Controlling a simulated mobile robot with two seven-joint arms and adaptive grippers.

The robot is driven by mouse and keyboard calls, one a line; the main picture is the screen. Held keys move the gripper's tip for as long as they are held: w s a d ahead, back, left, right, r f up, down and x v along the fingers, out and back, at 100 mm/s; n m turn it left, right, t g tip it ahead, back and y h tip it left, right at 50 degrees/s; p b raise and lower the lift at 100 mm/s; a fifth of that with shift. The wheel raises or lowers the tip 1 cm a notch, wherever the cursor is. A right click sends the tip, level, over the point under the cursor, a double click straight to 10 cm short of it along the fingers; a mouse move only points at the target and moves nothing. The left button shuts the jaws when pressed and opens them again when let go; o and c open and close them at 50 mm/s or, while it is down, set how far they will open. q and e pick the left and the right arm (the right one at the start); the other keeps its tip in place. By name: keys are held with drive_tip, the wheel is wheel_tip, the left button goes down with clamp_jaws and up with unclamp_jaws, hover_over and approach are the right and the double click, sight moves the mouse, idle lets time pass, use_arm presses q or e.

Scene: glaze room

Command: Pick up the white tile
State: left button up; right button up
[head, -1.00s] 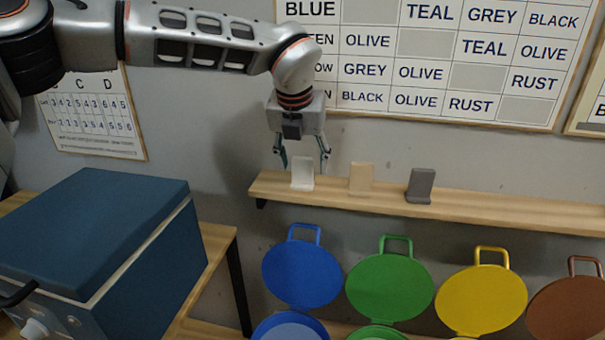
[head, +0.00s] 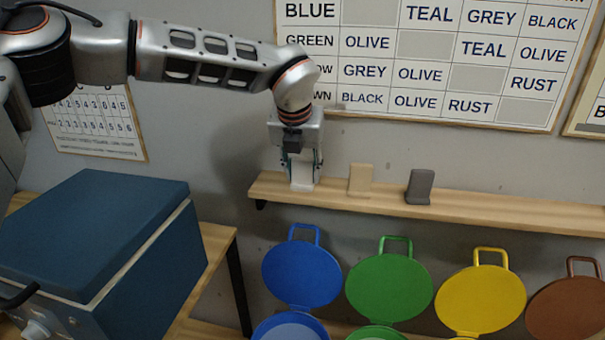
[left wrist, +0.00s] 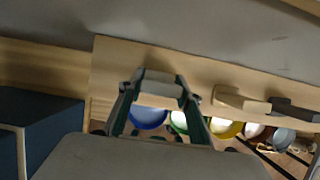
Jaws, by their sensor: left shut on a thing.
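The white tile (head: 303,179) stands upright at the left end of the wooden wall shelf (head: 480,212). My left gripper (head: 303,170) has come down from above and is shut on the white tile, with a finger on each side of it. The gripper covers the tile's upper part in the head view. In the left wrist view the tile (left wrist: 160,88) sits between the two fingertips (left wrist: 158,95), over the shelf. My right gripper is not in view.
A beige tile (head: 360,180) and a dark grey tile (head: 420,186) stand to the right on the shelf. Below hang blue (head: 301,274), green (head: 389,288), yellow (head: 480,300) and brown (head: 568,308) round lids. A blue-topped box (head: 95,230) is at left; a word chart (head: 430,60) is on the wall.

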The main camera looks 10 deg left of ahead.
sight(303, 159)
use_arm(q)
wheel_tip(303, 159, up, 20)
drive_tip(key=shift+p, duration=0.4)
idle(1.2)
